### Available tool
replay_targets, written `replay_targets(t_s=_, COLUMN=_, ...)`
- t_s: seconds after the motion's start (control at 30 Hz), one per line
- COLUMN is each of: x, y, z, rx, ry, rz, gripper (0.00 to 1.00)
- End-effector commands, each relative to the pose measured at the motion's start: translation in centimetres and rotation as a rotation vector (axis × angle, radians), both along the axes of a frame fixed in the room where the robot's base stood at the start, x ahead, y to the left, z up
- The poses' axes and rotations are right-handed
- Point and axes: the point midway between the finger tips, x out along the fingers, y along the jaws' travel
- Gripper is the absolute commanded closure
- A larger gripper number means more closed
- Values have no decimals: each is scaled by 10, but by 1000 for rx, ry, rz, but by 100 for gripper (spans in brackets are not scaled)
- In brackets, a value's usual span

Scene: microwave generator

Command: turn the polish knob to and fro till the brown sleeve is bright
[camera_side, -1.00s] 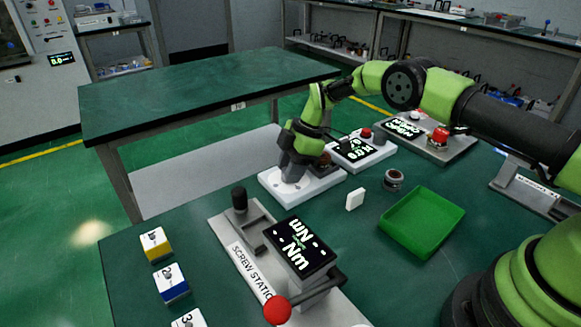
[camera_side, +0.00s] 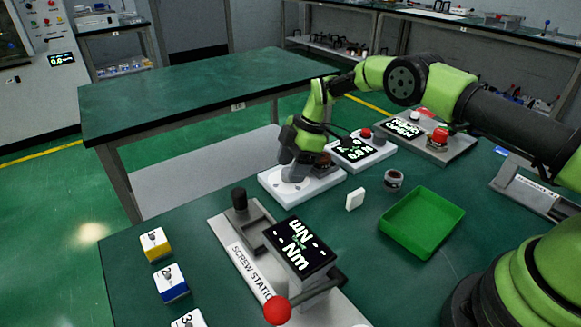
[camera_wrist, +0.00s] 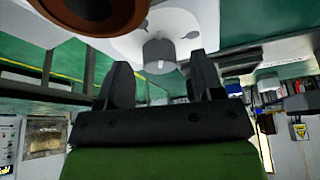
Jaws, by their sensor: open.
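The polish unit is a white base (camera_side: 318,186) on the green bench, with my gripper (camera_side: 291,177) pointing down over its left part. In the wrist view my gripper (camera_wrist: 162,70) is open, one finger on each side of a pale round knob (camera_wrist: 160,50) on the white base. A gap shows between the knob and each finger. The brown sleeve (camera_side: 324,160) stands on the base just right of my gripper. In the wrist view it is a large, dull brown ring (camera_wrist: 95,12) at the top left. The knob is hidden in the side view.
A display box (camera_side: 360,151) with a red button stands behind the base. A white block (camera_side: 355,199), a small grey cylinder (camera_side: 393,181) and a green tray (camera_side: 422,222) are to the right. The screw station (camera_side: 247,262) is in front. Numbered cubes (camera_side: 171,283) lie at left.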

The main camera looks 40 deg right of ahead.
Motion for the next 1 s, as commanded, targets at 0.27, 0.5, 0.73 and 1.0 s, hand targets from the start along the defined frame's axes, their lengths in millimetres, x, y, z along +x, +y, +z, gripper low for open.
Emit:
replay_targets(t_s=0.27, x=-4, y=-20, z=51, rx=0, ry=-4, rz=-2, gripper=39)
replay_targets(t_s=0.5, x=-8, y=-32, z=79, rx=-1, ry=-2, rz=0, gripper=39)
replay_targets(t_s=0.73, x=-9, y=-34, z=83, rx=-1, ry=1, rz=0, gripper=39)
replay_targets(t_s=1.0, x=-8, y=-34, z=83, rx=0, ry=0, rz=0, gripper=39)
